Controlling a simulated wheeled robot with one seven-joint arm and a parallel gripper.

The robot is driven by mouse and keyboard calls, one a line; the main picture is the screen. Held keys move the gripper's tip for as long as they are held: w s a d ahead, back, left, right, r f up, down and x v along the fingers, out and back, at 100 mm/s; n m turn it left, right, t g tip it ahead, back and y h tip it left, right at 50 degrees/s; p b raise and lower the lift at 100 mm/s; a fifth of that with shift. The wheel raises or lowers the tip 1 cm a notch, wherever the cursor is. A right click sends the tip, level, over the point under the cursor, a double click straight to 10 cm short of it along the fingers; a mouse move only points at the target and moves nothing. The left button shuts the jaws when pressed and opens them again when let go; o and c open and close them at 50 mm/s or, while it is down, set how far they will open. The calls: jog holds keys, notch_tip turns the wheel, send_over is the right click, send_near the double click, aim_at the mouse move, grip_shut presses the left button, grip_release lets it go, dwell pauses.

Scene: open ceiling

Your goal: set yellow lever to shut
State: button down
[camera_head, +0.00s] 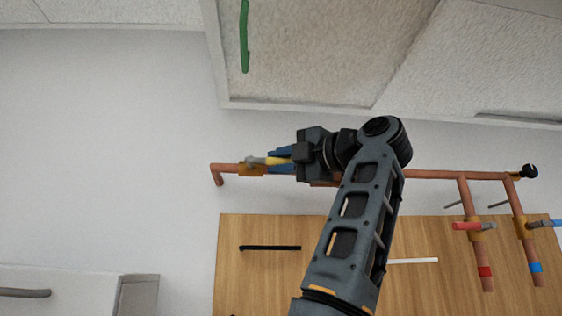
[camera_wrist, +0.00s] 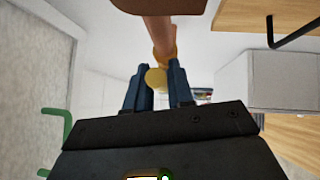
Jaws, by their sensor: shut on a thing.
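The yellow lever (camera_head: 266,161) sits on a brass valve (camera_head: 252,169) near the left end of a horizontal copper pipe (camera_head: 430,174). In the head view the lever points right from the valve, roughly along the pipe. My gripper (camera_head: 281,160) is around the lever's free end, its blue fingers on either side. In the wrist view the lever's rounded yellow end (camera_wrist: 156,78) is between the two fingers of my gripper (camera_wrist: 158,80), and the copper pipe (camera_wrist: 160,35) runs behind it. The fingers hide part of the lever.
A red lever (camera_head: 467,226) and a blue lever (camera_head: 544,223) sit on pipes at the right. Below is a wooden cabinet (camera_head: 232,270) with a black handle (camera_head: 270,248) and a white handle (camera_head: 413,261). A green handle (camera_head: 244,40) hangs above. The wall left of the pipe is bare.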

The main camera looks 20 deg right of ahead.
jog(key=shift+f, duration=0.2)
